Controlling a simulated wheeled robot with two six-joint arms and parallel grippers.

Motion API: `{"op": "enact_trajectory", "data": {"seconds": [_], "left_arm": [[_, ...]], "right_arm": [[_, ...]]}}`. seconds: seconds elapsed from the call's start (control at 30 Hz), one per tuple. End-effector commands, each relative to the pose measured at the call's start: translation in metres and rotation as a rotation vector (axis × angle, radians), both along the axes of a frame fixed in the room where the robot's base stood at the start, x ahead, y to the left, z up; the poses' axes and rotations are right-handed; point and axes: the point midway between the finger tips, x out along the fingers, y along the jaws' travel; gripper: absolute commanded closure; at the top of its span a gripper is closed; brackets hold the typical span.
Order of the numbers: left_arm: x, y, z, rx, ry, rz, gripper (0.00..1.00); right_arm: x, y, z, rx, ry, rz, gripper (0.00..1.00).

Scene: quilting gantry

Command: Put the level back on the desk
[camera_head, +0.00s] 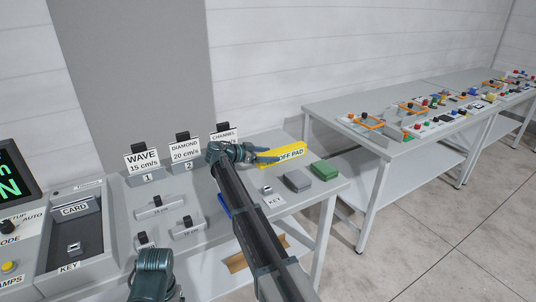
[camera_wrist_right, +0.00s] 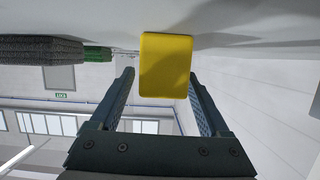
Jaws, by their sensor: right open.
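A yellow bar lettered "OFF PAD" (camera_head: 288,154) lies on the right part of the grey desk (camera_head: 322,190); it may be the level, but I cannot be sure. My right gripper (camera_head: 266,154) reaches in from the left at the bar's left end. In the right wrist view, the yellow bar's end (camera_wrist_right: 166,66) shows between the two spread fingers (camera_wrist_right: 160,84), with small gaps on both sides. My right gripper is open. A teal part of mine shows at the bottom of the head view, but no left fingers can be seen.
A grey block (camera_head: 297,181) and a green block (camera_head: 324,170) lie right of the bar. A "KEY" label (camera_head: 274,201) is in front. Signs "WAVE" (camera_head: 142,162) and "DIAMOND" (camera_head: 186,150) stand at the left. A second table (camera_head: 345,110) with small colourful parts is behind right.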

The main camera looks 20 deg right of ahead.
Motion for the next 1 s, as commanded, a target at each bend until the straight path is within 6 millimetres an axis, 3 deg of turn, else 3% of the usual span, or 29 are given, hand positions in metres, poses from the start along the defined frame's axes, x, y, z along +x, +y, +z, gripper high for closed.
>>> {"op": "enact_trajectory", "data": {"seconds": [0.03, 0.17, 0.63, 0.8, 1.0], "left_arm": [[0.000, 0.000, -0.003, 0.000, 0.000, 0.000, 0.20], [0.000, 0.000, 0.012, 0.000, 0.000, 0.000, 0.20], [0.000, 0.000, 0.045, 0.000, 0.000, 0.001, 0.20], [0.000, 0.000, 0.050, 0.000, 0.000, 0.001, 0.20], [0.000, 0.000, 0.052, 0.000, 0.000, 0.001, 0.20]], "right_arm": [[-0.012, 0.004, -0.007, 0.018, 0.027, 0.000, 0.20], [-0.012, 0.004, 0.008, 0.017, 0.027, 0.000, 0.20], [-0.013, 0.093, 0.042, 0.013, 0.021, 0.003, 0.20], [-0.013, 0.109, 0.047, 0.012, 0.020, 0.003, 0.20], [-0.014, 0.115, 0.048, 0.012, 0.020, 0.001, 0.20]]}}
